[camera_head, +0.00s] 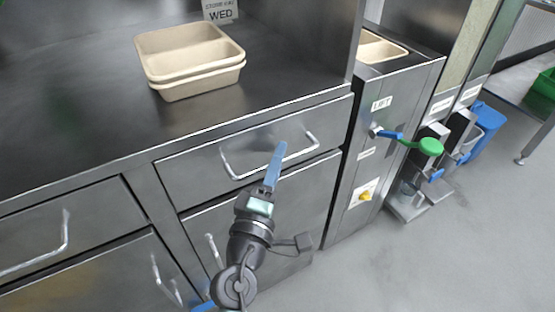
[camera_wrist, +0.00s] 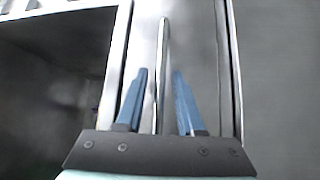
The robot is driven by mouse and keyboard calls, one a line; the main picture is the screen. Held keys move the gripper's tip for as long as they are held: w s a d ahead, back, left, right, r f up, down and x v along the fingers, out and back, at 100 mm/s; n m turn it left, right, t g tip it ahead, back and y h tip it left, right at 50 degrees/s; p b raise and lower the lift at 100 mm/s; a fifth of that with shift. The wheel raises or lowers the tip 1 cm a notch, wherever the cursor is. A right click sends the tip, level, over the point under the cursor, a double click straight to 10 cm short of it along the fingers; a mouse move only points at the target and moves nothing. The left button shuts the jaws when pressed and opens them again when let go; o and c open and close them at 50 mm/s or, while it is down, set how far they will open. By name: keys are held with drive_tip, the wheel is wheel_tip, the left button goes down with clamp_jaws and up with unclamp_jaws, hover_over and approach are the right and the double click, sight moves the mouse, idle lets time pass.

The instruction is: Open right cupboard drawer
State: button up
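The right cupboard drawer (camera_head: 195,162) is the steel drawer under the right part of the counter in the head view, and its front looks flush and shut. Its bar handle (camera_head: 228,165) runs across the front. My gripper (camera_head: 278,150) is at the handle, and its blue fingers overlap the handle's middle in this view. In the wrist view, my gripper (camera_wrist: 160,80) has its two blue fingers apart, with the thin handle bar (camera_wrist: 163,45) between them. Gaps show on both sides of the bar, so the fingers do not grip it. The drawer front (camera_wrist: 195,35) lies behind the bar.
Cream trays (camera_head: 195,80) are stacked on the counter (camera_head: 80,90). A shut left drawer (camera_head: 100,215) and lower doors with handles adjoin. The floor (camera_head: 430,260) at right is clear.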

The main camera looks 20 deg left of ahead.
clamp_jaws()
idle(1.2)
